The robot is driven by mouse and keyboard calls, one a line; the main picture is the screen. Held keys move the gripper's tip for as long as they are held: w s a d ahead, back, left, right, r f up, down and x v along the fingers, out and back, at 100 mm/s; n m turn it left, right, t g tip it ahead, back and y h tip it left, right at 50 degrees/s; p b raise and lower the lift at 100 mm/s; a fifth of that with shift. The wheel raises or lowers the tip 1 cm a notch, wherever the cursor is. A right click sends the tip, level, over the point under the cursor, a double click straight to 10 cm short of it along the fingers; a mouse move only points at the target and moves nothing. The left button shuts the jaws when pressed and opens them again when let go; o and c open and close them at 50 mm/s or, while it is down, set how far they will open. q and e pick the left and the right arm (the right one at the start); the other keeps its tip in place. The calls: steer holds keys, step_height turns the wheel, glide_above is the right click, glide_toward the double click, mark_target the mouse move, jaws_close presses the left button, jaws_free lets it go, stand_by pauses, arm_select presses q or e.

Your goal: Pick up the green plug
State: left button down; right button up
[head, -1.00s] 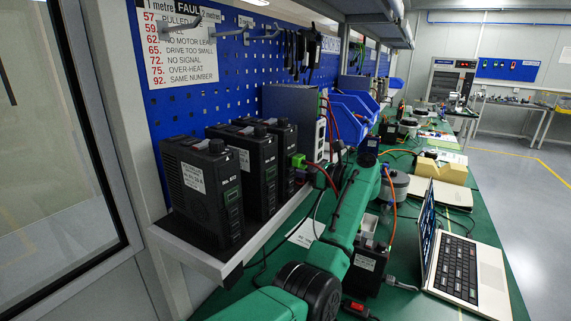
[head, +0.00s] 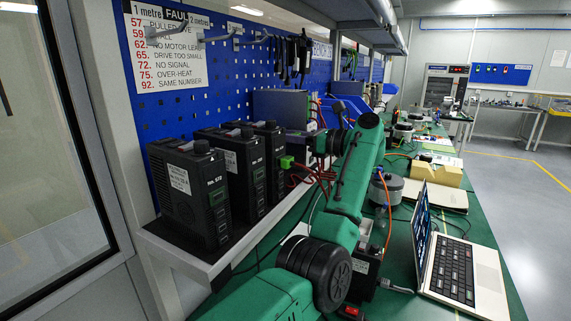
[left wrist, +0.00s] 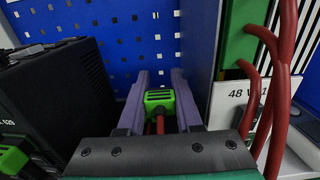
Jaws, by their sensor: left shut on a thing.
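The green plug (left wrist: 160,98) sits between the two purple-grey fingers of my left gripper (left wrist: 161,92) in the left wrist view. The fingers are shut on its sides, and a red cable runs from it toward the camera. In the head view my left gripper (head: 303,143) is beside the rightmost black drive (head: 270,165), in front of the blue pegboard. A green connector (head: 287,162) shows just below it there; I cannot tell whether it is the held plug. My right gripper is not in view.
Several black drives (head: 187,190) stand on a grey shelf (head: 190,252). A grey unit (head: 280,107) stands behind. Red cables (head: 318,178) hang beside the gripper and close on the right in the wrist view. An open laptop (head: 462,270) is on the green bench.

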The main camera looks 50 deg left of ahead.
arm_select(q)
step_height(320, 180, up, 10)
steer(key=p, duration=0.4)
steer(key=shift+r, duration=0.2)
step_height(320, 180, up, 8)
steer(key=p, duration=0.7)
glide_above(295, 133)
steer(key=a, duration=0.3)
steer(key=shift+s+d, duration=0.2)
steer(key=shift+s, duration=0.25)
steer(key=p+v, duration=0.1)
steer(key=v, duration=0.2)
steer(key=shift+s, duration=0.1)
